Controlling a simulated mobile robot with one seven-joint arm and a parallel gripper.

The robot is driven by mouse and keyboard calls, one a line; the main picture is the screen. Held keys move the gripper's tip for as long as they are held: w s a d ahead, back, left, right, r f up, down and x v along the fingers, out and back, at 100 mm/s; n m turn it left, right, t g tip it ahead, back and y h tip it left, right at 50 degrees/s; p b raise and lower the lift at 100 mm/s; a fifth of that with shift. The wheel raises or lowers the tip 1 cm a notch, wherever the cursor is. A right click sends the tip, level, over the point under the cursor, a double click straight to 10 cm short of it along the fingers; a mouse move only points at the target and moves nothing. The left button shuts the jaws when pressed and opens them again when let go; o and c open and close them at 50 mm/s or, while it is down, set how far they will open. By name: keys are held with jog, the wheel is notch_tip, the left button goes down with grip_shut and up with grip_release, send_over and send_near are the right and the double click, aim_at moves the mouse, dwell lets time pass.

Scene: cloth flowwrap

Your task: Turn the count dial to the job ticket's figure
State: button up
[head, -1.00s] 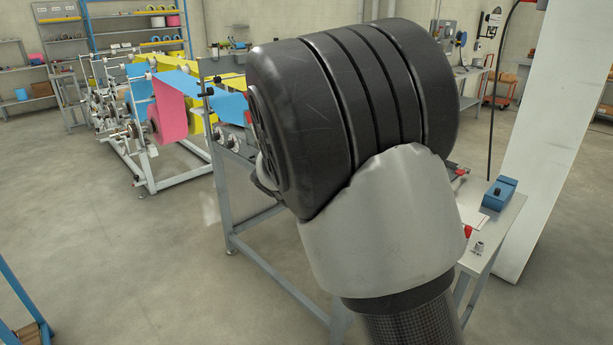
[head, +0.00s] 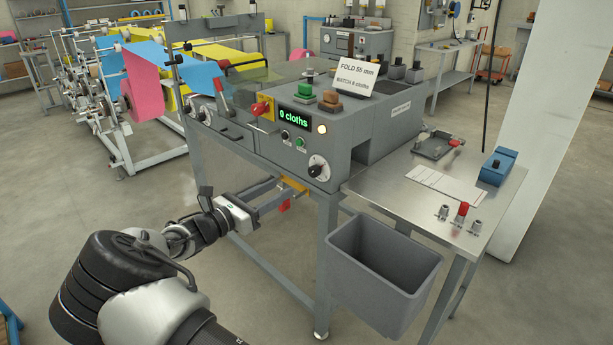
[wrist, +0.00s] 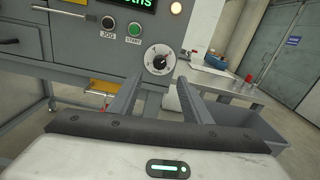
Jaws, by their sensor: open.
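The count dial (head: 318,170) is a white round plate with a dark knob, low on the right of the grey machine's front panel. It shows in the wrist view (wrist: 157,59), just beyond and between my fingertips; its pointer is too small to read surely. The green display (head: 294,116) reads "0 cloths". The job ticket (head: 357,73), a white card on top of the machine, reads "FOLD 55 mm" and a batch of what looks like 8 cloths. My gripper (wrist: 158,82) is open and empty, apart from the dial; in the head view it is below and left of it.
Jog and start buttons (wrist: 120,26) sit left of the dial, with a red knob on a yellow plate (head: 263,107) further left. A grey bin (head: 385,270) hangs right of the machine's leg. A steel side table (head: 400,205) holds a paper, a blue box and small parts.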

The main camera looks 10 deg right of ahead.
aim_at(311, 172)
jog(key=b+x, duration=0.1)
jog(key=x, duration=1.1)
jog(key=c, duration=1)
